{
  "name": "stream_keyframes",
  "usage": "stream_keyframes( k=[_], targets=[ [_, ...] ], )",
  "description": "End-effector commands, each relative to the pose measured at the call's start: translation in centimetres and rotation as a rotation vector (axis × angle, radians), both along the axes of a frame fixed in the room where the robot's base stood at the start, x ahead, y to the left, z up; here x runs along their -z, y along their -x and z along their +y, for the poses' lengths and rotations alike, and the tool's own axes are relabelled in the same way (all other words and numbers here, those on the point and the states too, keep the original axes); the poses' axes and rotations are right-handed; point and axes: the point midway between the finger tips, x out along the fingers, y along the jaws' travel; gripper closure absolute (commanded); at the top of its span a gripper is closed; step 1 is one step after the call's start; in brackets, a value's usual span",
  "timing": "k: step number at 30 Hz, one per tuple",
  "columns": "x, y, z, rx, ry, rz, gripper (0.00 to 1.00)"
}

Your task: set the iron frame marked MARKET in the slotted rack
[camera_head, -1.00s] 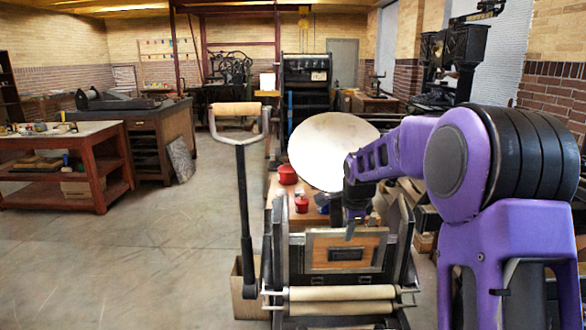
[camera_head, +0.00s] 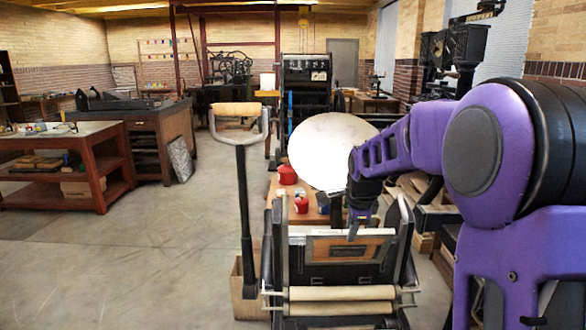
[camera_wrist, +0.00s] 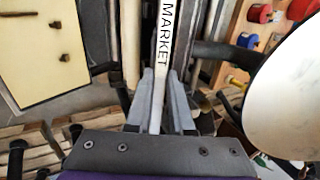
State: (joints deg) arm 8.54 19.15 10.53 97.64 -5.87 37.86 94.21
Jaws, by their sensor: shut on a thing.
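The iron frame marked MARKET shows in the wrist view as a narrow pale edge (camera_wrist: 167,35) with dark lettering. It runs between the two grey fingers of my gripper (camera_wrist: 162,108), which are shut on it. In the head view my gripper (camera_head: 353,230) is at the top edge of the frame (camera_head: 340,247), in the black hand press. The frame looks slightly tilted there, with wood-coloured parts inside it. Whether it touches the press is hidden. I cannot clearly make out the slotted rack.
Two pale rollers (camera_head: 341,293) lie across the press front. A tall lever with a wooden handle (camera_head: 237,109) stands at its left. A large pale disc (camera_head: 330,150) and red pots (camera_head: 287,174) are behind. Open floor lies to the left.

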Motion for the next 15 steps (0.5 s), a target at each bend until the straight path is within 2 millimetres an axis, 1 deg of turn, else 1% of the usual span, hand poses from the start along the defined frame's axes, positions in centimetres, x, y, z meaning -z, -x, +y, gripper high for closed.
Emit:
stream_keyframes(
  k=[1, 15],
  targets=[
    [-0.7, 0.2, 0.0, 0.000, 0.001, -0.007, 1.00],
    [-2.9, 2.5, 0.0, 0.000, 0.001, -0.005, 1.00]
  ],
)
